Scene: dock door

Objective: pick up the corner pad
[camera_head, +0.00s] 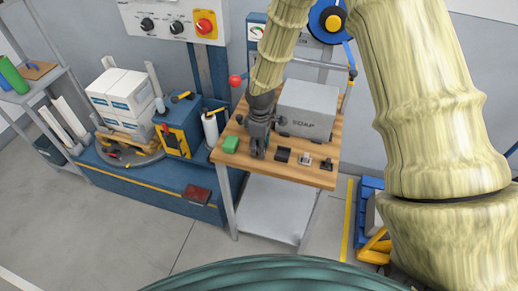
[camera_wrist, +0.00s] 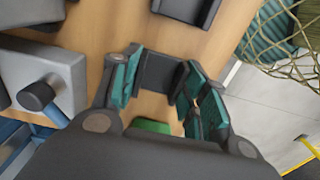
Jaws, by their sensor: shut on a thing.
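My gripper (camera_head: 259,146) points down over the wooden bench top, in front of the grey soap box. In the wrist view my gripper (camera_wrist: 160,96) has its teal-lined fingers closed on a dark grey piece, the corner pad (camera_wrist: 158,72). The fingers and palm hide part of it, and I cannot tell whether it still touches the wood. In the head view the gripper mostly hides it. A similar dark angled piece (camera_wrist: 186,8) lies apart at the top of the wrist view; it seems to be the black piece (camera_head: 282,155) right of the gripper.
A green block (camera_head: 230,144) stands left of my gripper. The soap box (camera_head: 306,110) stands close behind. A small metal bracket (camera_head: 305,160) and a dark part (camera_head: 327,164) lie to the right. The bench's front edge (camera_head: 270,176) is near.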

